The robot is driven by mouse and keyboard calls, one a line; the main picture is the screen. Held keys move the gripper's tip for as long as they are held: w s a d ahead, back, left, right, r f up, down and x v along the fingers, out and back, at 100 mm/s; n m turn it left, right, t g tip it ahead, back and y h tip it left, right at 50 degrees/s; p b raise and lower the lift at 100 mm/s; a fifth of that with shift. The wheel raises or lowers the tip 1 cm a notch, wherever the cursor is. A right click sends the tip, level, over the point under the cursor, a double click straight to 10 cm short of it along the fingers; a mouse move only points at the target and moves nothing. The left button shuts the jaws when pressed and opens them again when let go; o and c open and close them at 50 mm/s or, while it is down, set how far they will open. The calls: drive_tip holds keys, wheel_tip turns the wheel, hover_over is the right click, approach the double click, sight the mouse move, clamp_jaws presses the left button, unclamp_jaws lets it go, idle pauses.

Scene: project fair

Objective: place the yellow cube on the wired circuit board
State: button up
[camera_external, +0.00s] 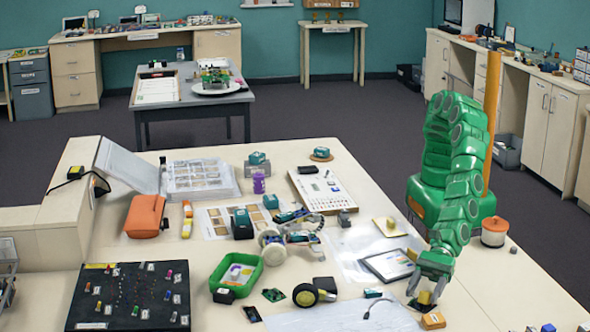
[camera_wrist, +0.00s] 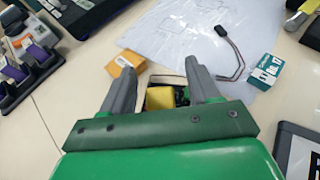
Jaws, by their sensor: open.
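My gripper (camera_external: 425,287) is low over the table at the right front, with its fingers apart. The yellow cube (camera_wrist: 160,98) lies between the fingers of my gripper (camera_wrist: 161,80) in the wrist view, partly hidden by the green gripper body. It also shows small under the gripper in the external view (camera_external: 425,297). A dark and green item (camera_wrist: 181,95) shows right beside the cube; I cannot tell whether it lies under it. A black board with wires and small labelled parts (camera_external: 105,310) lies at the front left; I cannot tell if it is the wired circuit board.
An orange box (camera_wrist: 124,82) lies just left of the fingers; it also shows in the external view (camera_external: 433,320). A tablet (camera_external: 390,265) and a green tray (camera_external: 237,290) stand nearby.

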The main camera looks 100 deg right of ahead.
drive_tip(key=shift+r, duration=0.35)
drive_tip(key=shift+s+d+r, duration=0.15)
drive_tip(key=shift+s, duration=0.15)
drive_tip(key=shift+v, duration=1.2)
drive_tip(key=shift+s+d+r, duration=0.2)
drive_tip(key=shift+s+d, duration=0.1)
drive_tip(key=shift+d, duration=0.05)
drive_tip(key=shift+v, duration=1.5)
drive_tip(key=shift+s+d+r, duration=0.3)
drive_tip(key=shift+s+d, duration=0.05)
drive_tip(key=shift+s, duration=0.1)
drive_tip(key=shift+s+d, duration=0.25)
drive_tip(key=shift+d, duration=0.15)
drive_tip(key=shift+v, duration=1.3)
